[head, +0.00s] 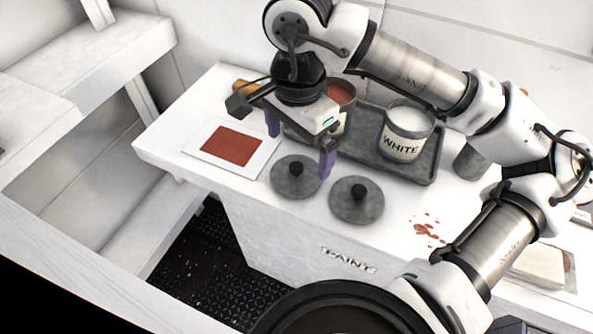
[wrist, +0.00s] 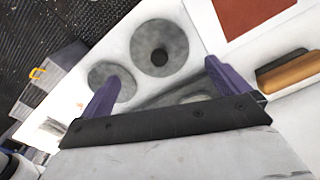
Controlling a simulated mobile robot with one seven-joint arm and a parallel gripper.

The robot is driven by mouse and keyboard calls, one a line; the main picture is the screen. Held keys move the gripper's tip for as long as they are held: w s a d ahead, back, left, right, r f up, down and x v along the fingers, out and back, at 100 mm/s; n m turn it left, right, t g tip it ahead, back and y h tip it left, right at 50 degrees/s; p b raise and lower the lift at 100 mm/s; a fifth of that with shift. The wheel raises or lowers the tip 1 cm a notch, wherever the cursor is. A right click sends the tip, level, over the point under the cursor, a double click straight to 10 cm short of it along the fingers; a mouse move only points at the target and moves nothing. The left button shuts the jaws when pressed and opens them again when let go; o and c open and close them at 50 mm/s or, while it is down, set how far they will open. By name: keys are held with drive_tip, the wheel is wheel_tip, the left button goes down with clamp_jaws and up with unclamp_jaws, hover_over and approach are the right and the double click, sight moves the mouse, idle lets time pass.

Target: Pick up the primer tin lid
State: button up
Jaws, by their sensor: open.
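Two round grey lids with black knobs lie flat on the white bench. The left lid (head: 295,178) is nearer the red card, and the right lid (head: 357,200) is beside it; I see no label showing which is the primer's. My gripper (head: 300,141) is open and empty, above the bench just behind the left lid. In the wrist view, my gripper (wrist: 160,80) has its purple fingers spread, with the left lid (wrist: 160,48) beyond the gap between them. The right lid (wrist: 108,78) is partly hidden by one finger. The red-brown paint tin (head: 343,93) is partly hidden behind my gripper.
A grey tray (head: 428,168) holds the red-brown tin and the tin marked WHITE (head: 403,135). A red card (head: 230,146) lies left of the lids. Red-brown spatters (head: 428,232) mark the bench at right. An orange-brown handle (wrist: 290,70) lies beside my gripper.

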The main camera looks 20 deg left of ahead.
sight(296, 166)
drive_tip(key=shift+s+f+p, duration=0.2)
drive_tip(key=shift+f+p, duration=0.6)
drive_tip(key=shift+f, duration=2.1)
drive_tip(key=c, duration=0.8)
